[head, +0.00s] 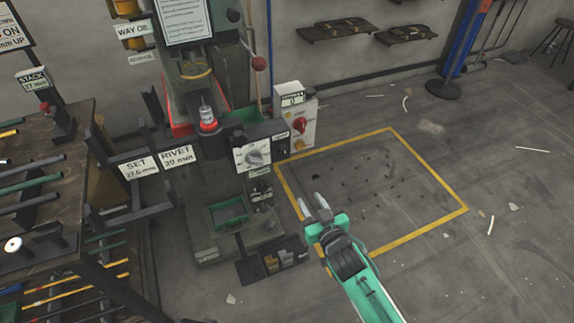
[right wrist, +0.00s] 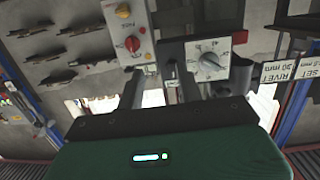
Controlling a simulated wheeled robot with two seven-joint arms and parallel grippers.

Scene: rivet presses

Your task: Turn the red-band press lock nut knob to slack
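The press (head: 190,85) at the centre left carries red around its lower head. On its front is a white plate with a grey round knob (head: 254,157), probably the lock nut knob; its marks are too small to read. The knob also shows in the right wrist view (right wrist: 209,63), where the picture is upside down. My right gripper (head: 313,205) is to the right of and nearer than the knob, apart from it. Its two fingers are spread with nothing between them, also in the right wrist view (right wrist: 160,88). My left gripper is out of view.
A control box (head: 296,115) with a red knob (head: 300,124) stands right of the plate. Signs (head: 160,162) reading SET 27.6 mm and RIVET 30 mm are on the left. A rod rack (head: 50,180) fills the left. The yellow-marked floor (head: 375,190) has only small debris.

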